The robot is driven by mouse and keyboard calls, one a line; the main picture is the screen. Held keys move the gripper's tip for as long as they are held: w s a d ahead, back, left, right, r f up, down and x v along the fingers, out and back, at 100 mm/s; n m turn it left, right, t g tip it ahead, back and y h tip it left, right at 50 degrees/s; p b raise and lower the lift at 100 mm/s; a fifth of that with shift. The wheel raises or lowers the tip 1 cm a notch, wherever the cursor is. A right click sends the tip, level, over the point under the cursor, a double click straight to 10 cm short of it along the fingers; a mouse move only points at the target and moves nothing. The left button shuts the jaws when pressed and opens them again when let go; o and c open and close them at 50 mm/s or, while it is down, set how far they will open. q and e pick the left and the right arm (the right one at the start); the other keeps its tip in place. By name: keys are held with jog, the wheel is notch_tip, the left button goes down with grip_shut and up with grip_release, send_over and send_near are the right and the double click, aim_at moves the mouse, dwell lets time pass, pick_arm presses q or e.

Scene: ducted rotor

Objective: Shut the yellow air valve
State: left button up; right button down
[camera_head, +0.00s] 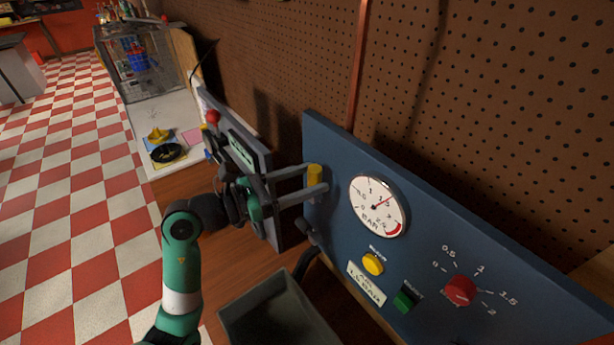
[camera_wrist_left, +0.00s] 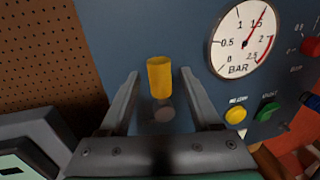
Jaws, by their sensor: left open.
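The yellow air valve (camera_head: 314,176) is a small yellow handle standing out from the left part of the blue panel (camera_head: 345,155). It also shows in the left wrist view (camera_wrist_left: 160,77), upright, between and a little beyond my finger ends. My left gripper (camera_head: 322,178) is open, its two grey fingers on either side of the valve. I cannot tell whether either finger touches it. My left gripper also shows in the left wrist view (camera_wrist_left: 160,82). My right gripper is not in view.
On the panel are a pressure gauge (camera_head: 377,206), a yellow button (camera_head: 372,264), a green switch (camera_head: 405,298) and a red knob (camera_head: 460,290). A grey bin (camera_head: 262,295) stands below. A second upright panel (camera_head: 262,160) is close beside my left wrist.

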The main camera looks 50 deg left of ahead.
pick_arm(q)
jog(key=shift+w, duration=0.1)
grip_shut()
dwell(1.4)
